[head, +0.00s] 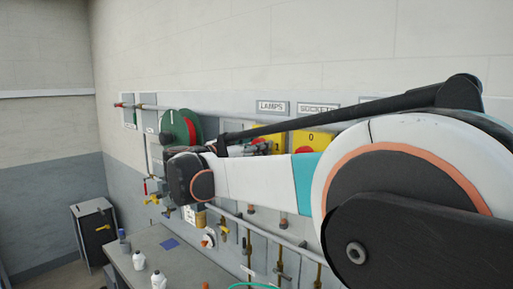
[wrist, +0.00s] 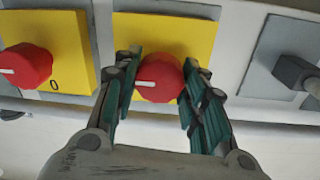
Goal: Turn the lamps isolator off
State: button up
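In the head view the LAMPS label (head: 272,106) sits above a yellow isolator plate (head: 270,131), mostly covered by my arm. The wrist view seems turned over, so its middle yellow plate (wrist: 185,38) appears to be the lamps isolator. Its red knob (wrist: 160,78) has a white mark at its left side in that view. My gripper (wrist: 162,72) has one finger on each side of this knob, and both appear to touch it. The plate's own markings are hidden. In the head view my gripper cannot be made out clearly behind the arm.
The neighbouring yellow isolator (wrist: 70,40) has a red knob and a 0; it appears to be under the SOCKETS label (head: 317,108). A grey isolator (wrist: 292,70) is on the other side. Pipes and valves (head: 250,240) run below, above a bench (head: 180,265) with bottles.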

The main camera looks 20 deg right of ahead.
jog(key=shift+n, duration=0.3)
jog(key=n+b, duration=0.2)
jog(key=n, duration=0.1)
jog(key=shift+f+n, duration=0.1)
jog(key=shift+n, duration=0.3)
jog(key=n+b, duration=0.2)
jog(key=n, duration=0.2)
jog(key=shift+n+t, duration=0.3)
jog(key=shift+n, duration=0.1)
jog(key=n+b, duration=0.1)
jog(key=n, duration=0.3)
jog(key=shift+n, duration=0.3)
jog(key=n+b, duration=0.1)
jog(key=n, duration=0.3)
jog(key=shift+t, duration=0.3)
jog(key=shift+n, duration=0.5)
jog(key=o, duration=1.1)
jog(key=shift+w, duration=0.1)
jog(key=shift+c, duration=0.2)
